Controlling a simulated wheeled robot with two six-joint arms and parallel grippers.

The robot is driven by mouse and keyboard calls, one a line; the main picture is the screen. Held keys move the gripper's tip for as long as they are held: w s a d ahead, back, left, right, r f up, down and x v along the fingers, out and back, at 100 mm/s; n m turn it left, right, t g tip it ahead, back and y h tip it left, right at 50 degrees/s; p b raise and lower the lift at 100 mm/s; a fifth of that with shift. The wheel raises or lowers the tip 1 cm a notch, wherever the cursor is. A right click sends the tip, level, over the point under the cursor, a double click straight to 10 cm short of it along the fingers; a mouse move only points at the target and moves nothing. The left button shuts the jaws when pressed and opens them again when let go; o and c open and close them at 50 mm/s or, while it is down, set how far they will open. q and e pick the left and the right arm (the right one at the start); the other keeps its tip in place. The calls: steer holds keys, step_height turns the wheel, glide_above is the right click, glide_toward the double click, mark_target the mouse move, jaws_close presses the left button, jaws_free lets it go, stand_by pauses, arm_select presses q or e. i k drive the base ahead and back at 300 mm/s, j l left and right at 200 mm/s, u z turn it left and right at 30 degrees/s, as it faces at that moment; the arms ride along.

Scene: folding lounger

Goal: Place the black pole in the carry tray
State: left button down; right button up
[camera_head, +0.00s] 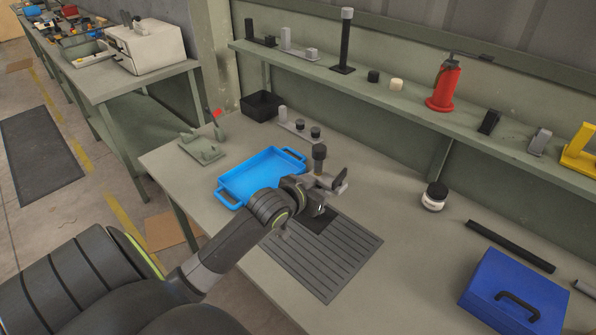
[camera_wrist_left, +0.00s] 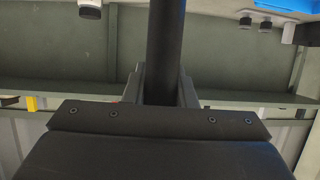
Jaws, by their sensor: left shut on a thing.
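My left gripper (camera_head: 336,183) is above the grooved dark mat, just right of the blue tray. In the left wrist view its jaws (camera_wrist_left: 161,88) are shut on a dark, round pole (camera_wrist_left: 166,45), which runs to the top edge of the picture. That view is upside down, so the pole points down from the jaws; its far end is out of frame. My arm and gripper mostly hide it in the head view. The blue tray (camera_head: 223,200) has two handles and looks empty, with its near right part behind my arm. My right gripper is not in view.
The grooved mat (camera_head: 351,271) lies below my gripper. Behind the tray are a black bin (camera_head: 262,104) and a bracket with knobs. A shelf (camera_head: 415,112) runs along the back.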

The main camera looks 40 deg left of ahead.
mark_target(266, 181)
steer(key=i+j, duration=0.1)
steer(key=j, duration=0.4)
steer(key=i+j, duration=0.1)
steer(key=j, duration=0.35)
steer(key=i+j, duration=0.1)
steer(key=j, duration=0.4)
